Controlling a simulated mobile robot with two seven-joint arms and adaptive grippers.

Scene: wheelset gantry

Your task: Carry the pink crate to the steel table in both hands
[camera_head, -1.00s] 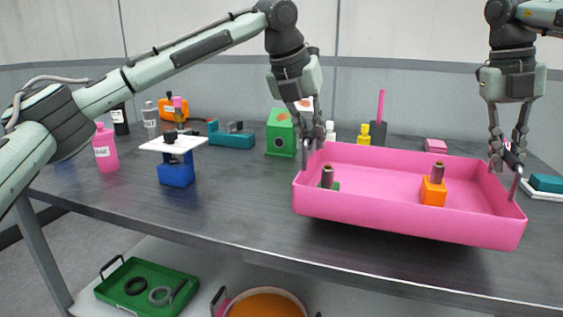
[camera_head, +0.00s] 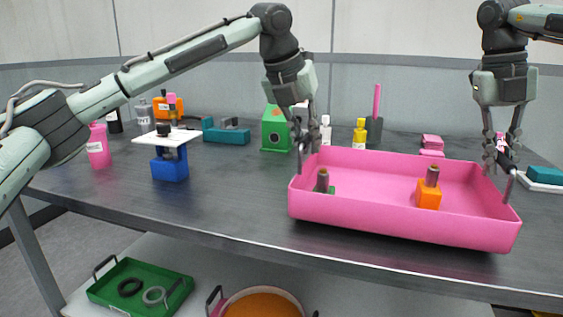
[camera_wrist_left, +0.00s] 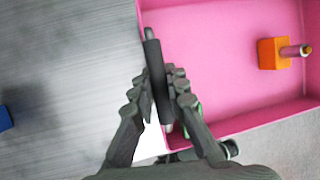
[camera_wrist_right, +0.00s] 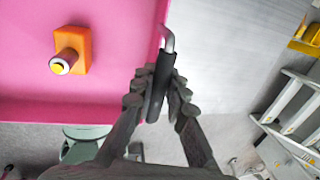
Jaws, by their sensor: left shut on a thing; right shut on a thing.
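The pink crate (camera_head: 400,223) is over the front part of the steel table (camera_head: 235,207), roughly level. I cannot tell whether its base touches the top. Inside are an orange block (camera_head: 428,196) with a dark peg and, at the left, a mostly hidden green piece with a dark peg (camera_head: 322,180). My left gripper (camera_head: 305,150) is shut on the crate's left handle, a dark bar (camera_wrist_left: 154,65). My right gripper (camera_head: 498,165) is shut on the right handle; its dark grip (camera_wrist_right: 160,85) shows in the right wrist view.
A blue stand with a white plate (camera_head: 170,165), a pink bottle (camera_head: 98,147) and a teal block (camera_head: 226,136) are to the left. A green box (camera_head: 276,134) and yellow bottle (camera_head: 360,134) stand behind the crate. A green tray (camera_head: 140,290) sits on the lower shelf.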

